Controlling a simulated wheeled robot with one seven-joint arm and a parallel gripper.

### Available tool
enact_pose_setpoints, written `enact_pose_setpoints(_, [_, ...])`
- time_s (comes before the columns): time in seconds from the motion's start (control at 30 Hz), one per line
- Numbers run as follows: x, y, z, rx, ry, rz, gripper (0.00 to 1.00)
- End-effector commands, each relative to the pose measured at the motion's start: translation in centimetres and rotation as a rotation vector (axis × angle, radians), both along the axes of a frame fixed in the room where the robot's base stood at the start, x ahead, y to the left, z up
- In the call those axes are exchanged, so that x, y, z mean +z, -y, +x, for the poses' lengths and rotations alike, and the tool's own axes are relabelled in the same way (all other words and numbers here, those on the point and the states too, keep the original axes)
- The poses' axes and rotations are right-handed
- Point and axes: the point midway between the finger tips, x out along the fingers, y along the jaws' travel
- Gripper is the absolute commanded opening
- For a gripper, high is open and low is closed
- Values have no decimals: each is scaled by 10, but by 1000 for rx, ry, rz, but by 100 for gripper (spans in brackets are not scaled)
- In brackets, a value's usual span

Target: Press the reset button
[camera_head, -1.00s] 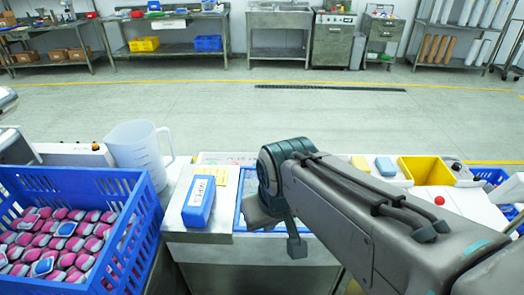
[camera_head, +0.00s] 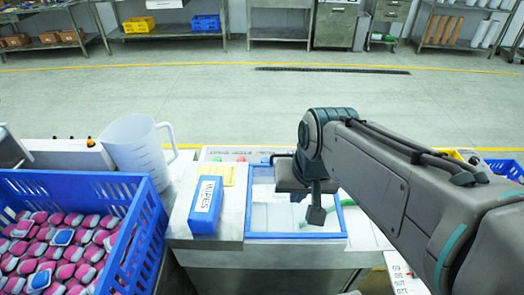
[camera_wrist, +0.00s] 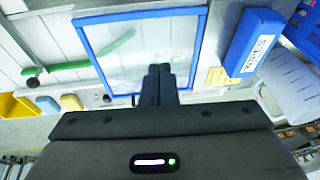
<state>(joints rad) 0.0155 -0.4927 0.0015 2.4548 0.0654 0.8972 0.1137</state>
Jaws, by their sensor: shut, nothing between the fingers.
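A white control panel strip (camera_head: 222,152) with lettering and small coloured buttons lies behind the blue-framed clear lid (camera_head: 247,205). The labels are too small to tell which button is reset. My gripper shows in the wrist view (camera_wrist: 160,70) with its fingers shut and empty, over the lid near one edge of its frame. In the head view my arm end hangs over the right half of the lid and hides part of it.
A blue wipes box (camera_head: 206,205) and a yellow card (camera_head: 229,175) lie left of the lid. A white jug (camera_head: 135,152) and a blue crate (camera_head: 135,235) of pink pouches stand further left. A green tool (camera_wrist: 105,55) shows under or on the lid.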

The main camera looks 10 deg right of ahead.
Motion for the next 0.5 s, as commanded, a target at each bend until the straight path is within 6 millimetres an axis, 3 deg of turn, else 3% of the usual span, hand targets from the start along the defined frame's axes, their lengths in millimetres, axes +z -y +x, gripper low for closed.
enact_pose_setpoints(0.27, [-3, -18, 85, -575, -118, 326, 0])
enact_pose_setpoints(0.5, [-20, -23, 168, -1119, -272, 603, 0])
